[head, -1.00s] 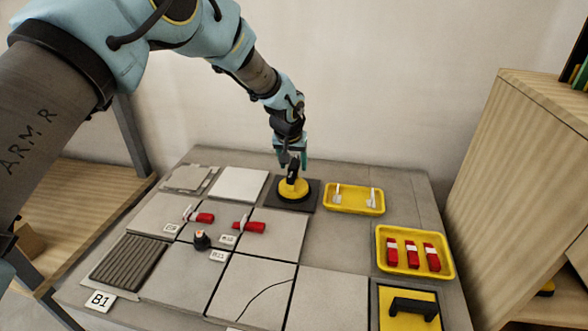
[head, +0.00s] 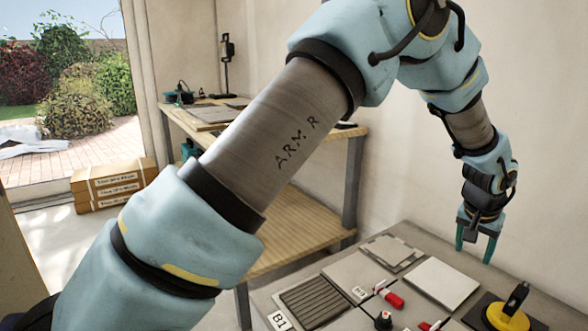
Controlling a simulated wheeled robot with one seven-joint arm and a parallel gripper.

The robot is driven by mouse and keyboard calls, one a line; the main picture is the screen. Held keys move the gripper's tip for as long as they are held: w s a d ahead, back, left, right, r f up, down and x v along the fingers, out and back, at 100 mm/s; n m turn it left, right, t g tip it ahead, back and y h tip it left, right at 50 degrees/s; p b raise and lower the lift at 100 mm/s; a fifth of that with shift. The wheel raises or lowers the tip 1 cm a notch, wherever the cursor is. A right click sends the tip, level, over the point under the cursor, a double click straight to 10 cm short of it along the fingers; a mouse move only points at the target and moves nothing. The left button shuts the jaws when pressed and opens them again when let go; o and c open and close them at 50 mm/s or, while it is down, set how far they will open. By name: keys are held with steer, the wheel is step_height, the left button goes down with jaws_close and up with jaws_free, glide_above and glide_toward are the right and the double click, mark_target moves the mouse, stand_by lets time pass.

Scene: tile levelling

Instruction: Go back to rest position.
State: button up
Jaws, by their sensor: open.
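My gripper (head: 476,252) hangs above the far part of the grey tiled worktable (head: 398,237), its two green fingers apart with nothing between them. It is clear of the yellow suction cup with a black handle (head: 506,317), which stands on a dark pad (head: 484,303) at the lower right of the head view. My arm reaches across the view from the lower left.
A white tile (head: 440,283), a stack of grey pieces (head: 391,251), a ribbed dark tile (head: 313,302) and red-and-white clips (head: 388,294) lie on the worktable. A wooden bench (head: 290,210) stands behind my arm. Boxes (head: 108,184) sit by the open doorway.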

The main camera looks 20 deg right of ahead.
steer(key=w+a+r+n+y, duration=0.1)
steer(key=w+a+r+n, duration=0.1)
steer(key=w+a, duration=0.65)
steer(key=w+a+r+n+y, duration=0.15)
steer(key=w+a, duration=0.25)
steer(key=a, duration=0.9)
steer(key=w+a+r+n, duration=0.1)
steer(key=w+a+n, duration=0.2)
steer(key=w+a, duration=0.55)
steer(key=s+a+n+y, duration=0.1)
steer(key=s+a+n, duration=0.3)
steer(key=a, duration=1.1)
steer(key=s+a+n, duration=0.1)
steer(key=s+a, duration=0.5)
steer(key=a, duration=0.8)
step_height(320, 180, up, 25)
steer(key=s+p, duration=0.1)
steer(key=p, duration=2.3)
steer(key=shift+s+a, duration=0.15)
steer(key=shift+a, duration=0.3)
